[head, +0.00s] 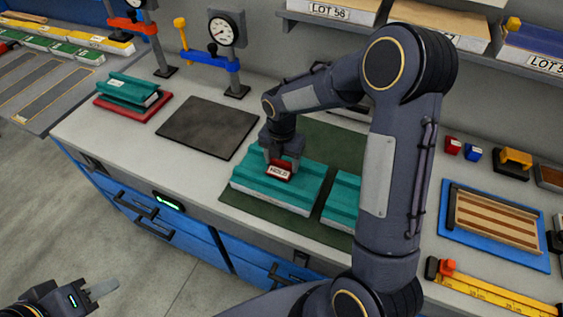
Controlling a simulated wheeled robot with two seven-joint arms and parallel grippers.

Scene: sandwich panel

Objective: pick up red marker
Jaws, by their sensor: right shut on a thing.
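My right gripper (280,163) reaches down from above and is shut on the marker. The gripper hides the marker's upper part. I cannot tell whether the marker touches the panel or is just above it. My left gripper (100,290) is at the bottom left, over the floor and away from the bench.
A dark green mat (238,204) lies under the panel, with a second teal panel (342,196) to the right. A black plate (208,128) and a red tray (110,108) lie left. Gauge stands (236,91) rise behind. Small red (453,145) and blue (473,153) blocks sit right.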

